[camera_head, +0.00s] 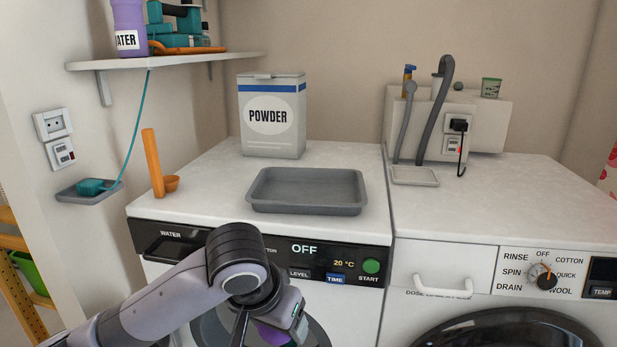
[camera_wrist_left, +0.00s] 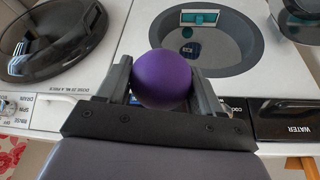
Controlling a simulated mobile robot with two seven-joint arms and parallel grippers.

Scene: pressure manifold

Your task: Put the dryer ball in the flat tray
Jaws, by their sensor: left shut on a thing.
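The dryer ball (camera_wrist_left: 162,78) is purple and sits between the fingers of my left gripper (camera_wrist_left: 162,95), which is shut on it. In the head view the ball (camera_head: 272,333) shows partly below my left gripper (camera_head: 290,328), in front of the left machine and below its control panel. The flat tray (camera_head: 307,207) is grey, shallow and empty. It lies on top of the left machine, above and behind my left gripper. My right gripper is not in view.
A powder box (camera_head: 271,118) stands behind the tray. An orange scoop (camera_head: 155,168) stands left of it. Hoses (camera_head: 440,100) and a small light tray (camera_head: 414,176) are at the back right. A wall shelf (camera_head: 160,58) overhangs at the left. The right machine's top is mostly clear.

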